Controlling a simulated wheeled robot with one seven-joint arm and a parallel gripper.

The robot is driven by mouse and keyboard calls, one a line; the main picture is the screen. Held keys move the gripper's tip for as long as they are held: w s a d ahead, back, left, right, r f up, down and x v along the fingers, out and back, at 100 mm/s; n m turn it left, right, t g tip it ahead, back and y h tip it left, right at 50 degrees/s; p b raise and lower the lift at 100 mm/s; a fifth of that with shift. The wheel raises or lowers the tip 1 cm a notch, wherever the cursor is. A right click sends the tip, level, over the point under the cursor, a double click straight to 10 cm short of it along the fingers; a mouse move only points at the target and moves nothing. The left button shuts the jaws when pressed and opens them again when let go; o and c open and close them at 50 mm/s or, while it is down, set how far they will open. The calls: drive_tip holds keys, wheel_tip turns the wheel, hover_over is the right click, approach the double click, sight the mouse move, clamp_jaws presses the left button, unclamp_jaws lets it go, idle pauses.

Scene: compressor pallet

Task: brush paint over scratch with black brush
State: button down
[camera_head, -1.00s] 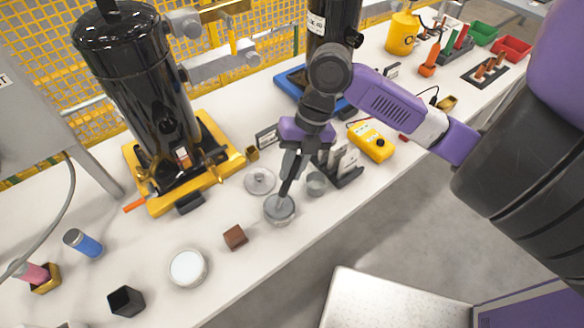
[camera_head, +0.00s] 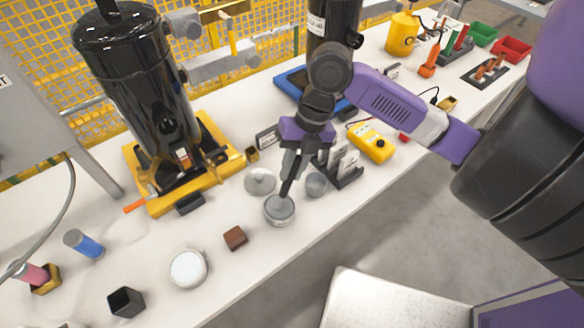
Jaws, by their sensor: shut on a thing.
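The black compressor (camera_head: 135,85) stands upright on a yellow pallet (camera_head: 222,178) at the left. A small patch with orange and white shows low on its front; I cannot tell whether it is the scratch. My gripper (camera_head: 293,165) points down over the table and is shut on the black brush (camera_head: 287,187). The brush's lower end is at a round grey paint tin (camera_head: 280,211), within its rim. The bristles are too small to make out. A grey round lid (camera_head: 260,181) lies just left of the tin.
A small grey cup (camera_head: 316,185) stands right of the brush. A brown block (camera_head: 235,238), a white-topped round tin (camera_head: 188,268) and a black holder (camera_head: 126,302) stand toward the front left. A yellow meter (camera_head: 371,143) lies right of my gripper.

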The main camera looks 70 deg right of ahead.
drive_tip(key=shift+r+p, duration=1.55)
drive_tip(key=shift+r, duration=1.8)
